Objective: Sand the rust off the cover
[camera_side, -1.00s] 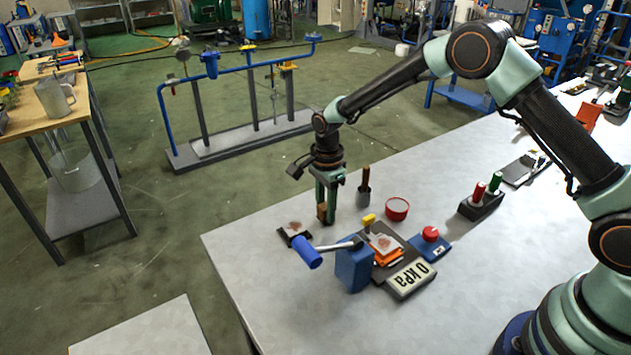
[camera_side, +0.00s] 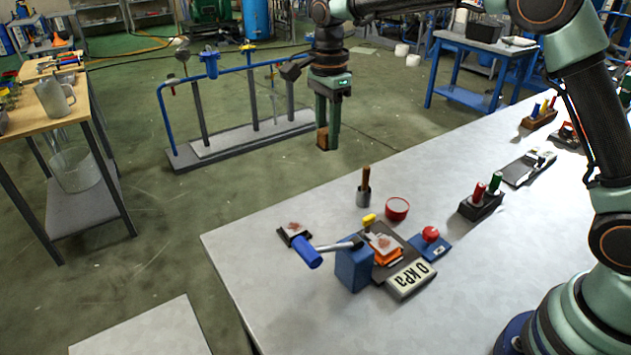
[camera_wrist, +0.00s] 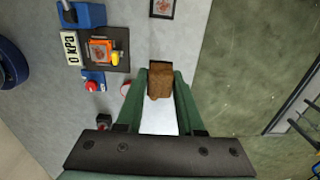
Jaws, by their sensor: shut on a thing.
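My gripper (camera_side: 328,138) is shut on a brown block (camera_side: 322,139), raised well above the white table near its back edge. The block also shows between my green fingers in the wrist view (camera_wrist: 160,83). A small dark-edged plate with a rust-brown patch (camera_side: 294,234) lies on the table near its left edge; it shows at the top of the wrist view (camera_wrist: 163,8). A second rust-marked pale plate (camera_side: 382,243) sits on an orange block on a dark base. Which plate is the cover, I cannot tell. The block touches neither plate.
A blue vise-like body (camera_side: 353,268) with a blue-handled lever (camera_side: 307,252) stands between the plates. Nearby are a 0 kPa display (camera_side: 410,280), a red button (camera_side: 431,234), a red round dish (camera_side: 397,208) and a grey cup (camera_side: 363,197). The table's front middle is clear.

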